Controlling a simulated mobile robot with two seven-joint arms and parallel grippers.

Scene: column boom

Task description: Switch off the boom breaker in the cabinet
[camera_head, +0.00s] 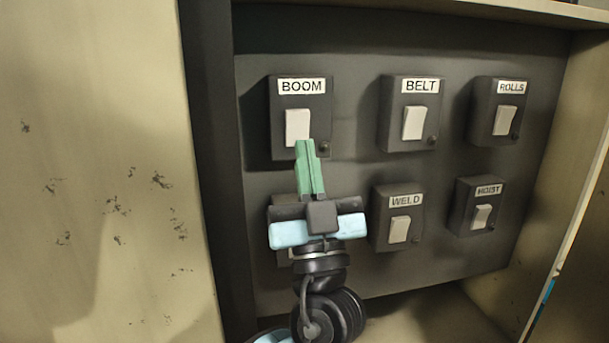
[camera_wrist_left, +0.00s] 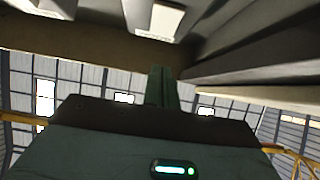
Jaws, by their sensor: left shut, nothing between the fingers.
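The boom breaker (camera_head: 300,95) is a dark grey box labelled BOOM at the upper left of the cabinet panel, with a pale rocker (camera_head: 297,124) on its front. My left gripper (camera_head: 305,145) has its green fingers shut together, with nothing between them. In the head view the fingertips overlap the lower edge of the boom rocker; I cannot tell whether they touch it. The left wrist view shows the shut fingers (camera_wrist_left: 161,72) below a pale rocker (camera_wrist_left: 160,20) on a dark box. My right gripper is not in view.
The belt (camera_head: 411,122), rolls (camera_head: 505,120), weld (camera_head: 399,228) and hoist (camera_head: 481,215) breakers sit to the right on the same panel (camera_head: 350,165). My left gripper hides most of another box below the boom breaker. Cabinet walls (camera_head: 570,200) bound the space.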

